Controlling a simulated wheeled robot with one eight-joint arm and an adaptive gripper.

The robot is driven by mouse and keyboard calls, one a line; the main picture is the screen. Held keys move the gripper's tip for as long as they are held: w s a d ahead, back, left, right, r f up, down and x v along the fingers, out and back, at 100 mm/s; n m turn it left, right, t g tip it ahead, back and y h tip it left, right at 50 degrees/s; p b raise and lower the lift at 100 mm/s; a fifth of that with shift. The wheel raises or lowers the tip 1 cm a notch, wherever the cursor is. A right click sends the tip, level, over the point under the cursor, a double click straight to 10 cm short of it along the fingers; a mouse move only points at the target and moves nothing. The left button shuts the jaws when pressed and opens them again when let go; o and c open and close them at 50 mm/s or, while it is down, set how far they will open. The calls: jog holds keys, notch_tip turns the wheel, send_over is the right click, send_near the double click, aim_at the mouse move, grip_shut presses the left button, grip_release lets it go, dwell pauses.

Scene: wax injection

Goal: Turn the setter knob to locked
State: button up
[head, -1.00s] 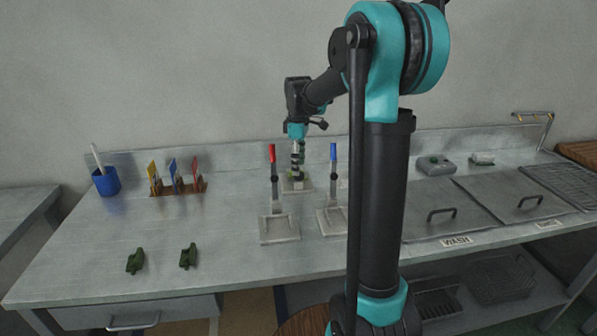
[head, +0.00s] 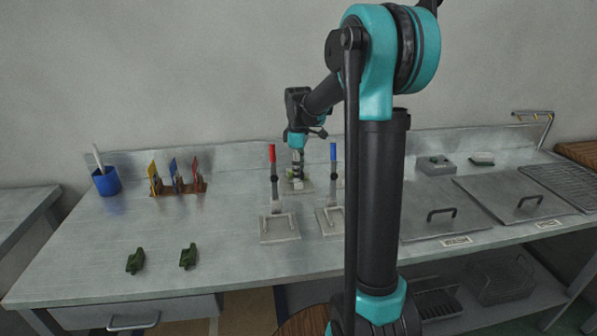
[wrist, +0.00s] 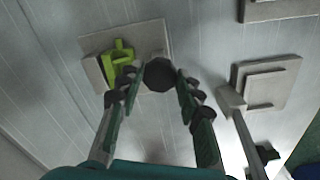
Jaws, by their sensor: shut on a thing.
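The setter knob (wrist: 158,75) is a dark, round, many-sided knob beside a pale square plate (wrist: 93,72) in the wrist view. A bright green forked piece (wrist: 119,56) lies on that plate. My gripper (wrist: 157,82) is shut on the knob, with one finger on each side of it. In the head view my gripper (head: 297,167) points straight down over the setter plate (head: 303,187) at the back of the bench. There the knob is hidden by the fingers. I cannot tell which way the knob is turned.
A red-handled clamp (head: 272,155) and a blue-handled clamp (head: 333,155) stand in front. A blue cup (head: 106,182), a card rack (head: 180,188) and two dark green pieces (head: 135,261) (head: 188,256) are on the left. Lidded basins (head: 450,215) are on the right.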

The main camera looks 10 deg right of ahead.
jog(key=shift+m, duration=0.3)
jog(key=m, duration=0.3)
jog(key=shift+m, duration=0.3)
jog(key=m, duration=0.4)
jog(key=shift+m, duration=0.3)
jog(key=m, duration=0.4)
jog(key=shift+m, duration=0.3)
jog(key=m, duration=0.4)
jog(key=shift+m, duration=0.3)
jog(key=o, duration=1.2)
jog(key=shift+c, duration=0.2)
jog(key=shift+r, duration=0.1)
